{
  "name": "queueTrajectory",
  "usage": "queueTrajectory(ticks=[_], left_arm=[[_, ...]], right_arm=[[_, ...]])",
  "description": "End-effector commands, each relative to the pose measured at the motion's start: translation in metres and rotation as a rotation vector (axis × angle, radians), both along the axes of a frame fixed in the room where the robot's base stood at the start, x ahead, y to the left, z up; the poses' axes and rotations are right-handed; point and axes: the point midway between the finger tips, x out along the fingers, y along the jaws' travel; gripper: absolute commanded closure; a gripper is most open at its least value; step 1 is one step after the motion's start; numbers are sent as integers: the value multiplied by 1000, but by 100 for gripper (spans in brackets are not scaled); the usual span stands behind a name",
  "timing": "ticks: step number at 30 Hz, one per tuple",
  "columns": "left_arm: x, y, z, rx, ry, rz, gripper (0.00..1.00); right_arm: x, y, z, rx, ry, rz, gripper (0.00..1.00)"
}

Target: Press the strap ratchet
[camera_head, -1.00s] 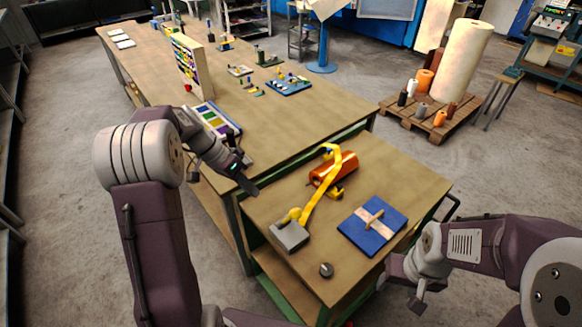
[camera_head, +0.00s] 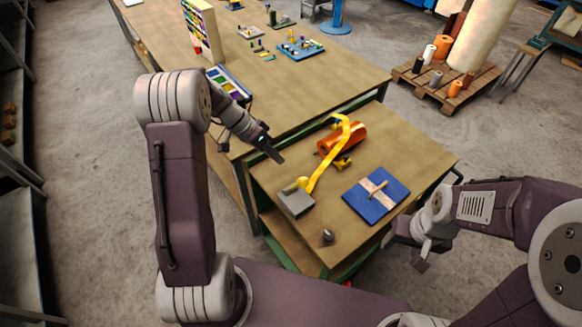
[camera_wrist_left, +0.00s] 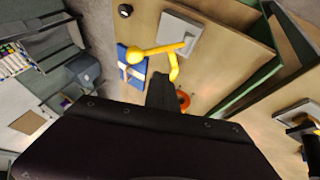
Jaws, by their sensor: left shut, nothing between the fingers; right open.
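A yellow strap (camera_head: 337,157) runs over a copper-orange roll (camera_head: 343,138) on the near table. Its near end meets a yellow ratchet (camera_head: 303,184) on a grey block (camera_head: 296,202). In the left wrist view the yellow strap parts (camera_wrist_left: 157,50) and the grey block (camera_wrist_left: 180,30) lie beyond my finger, with the orange roll (camera_wrist_left: 183,100) mostly hidden. My left gripper (camera_head: 276,155) is shut and empty, in the air left of the roll and beyond the block, apart from both. My right gripper (camera_head: 421,262) is open and empty, off the table's near right edge.
A blue board (camera_head: 357,204) with a wooden handle lies right of the block. A small dark knob (camera_head: 328,236) stands near the front edge. A longer table (camera_head: 300,85) behind holds a colour tray (camera_head: 228,83) and a bin rack (camera_head: 202,28).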

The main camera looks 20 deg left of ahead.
Motion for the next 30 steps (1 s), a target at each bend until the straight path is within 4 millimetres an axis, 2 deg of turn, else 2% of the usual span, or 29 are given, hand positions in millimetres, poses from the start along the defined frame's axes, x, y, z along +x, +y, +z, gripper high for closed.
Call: queueTrajectory(ticks=[4, 9, 12, 25, 30], left_arm=[[2, -18, -24, 0, 6, -2, 100], [-10, -41, -26, -1, 2, 0, 100], [-13, -48, -29, 0, 2, 0, 100], [-14, -51, -31, 2, -1, 0, 100], [-7, -55, -34, 26, -23, -2, 100]], right_arm=[[0, 0, 9, 0, 0, 0, 44], [0, 0, 20, 0, 0, 0, 44], [0, 0, 22, 0, 0, 0, 44], [0, 0, 21, 0, 0, 0, 44], [0, 0, 13, 0, 0, 0, 44]])
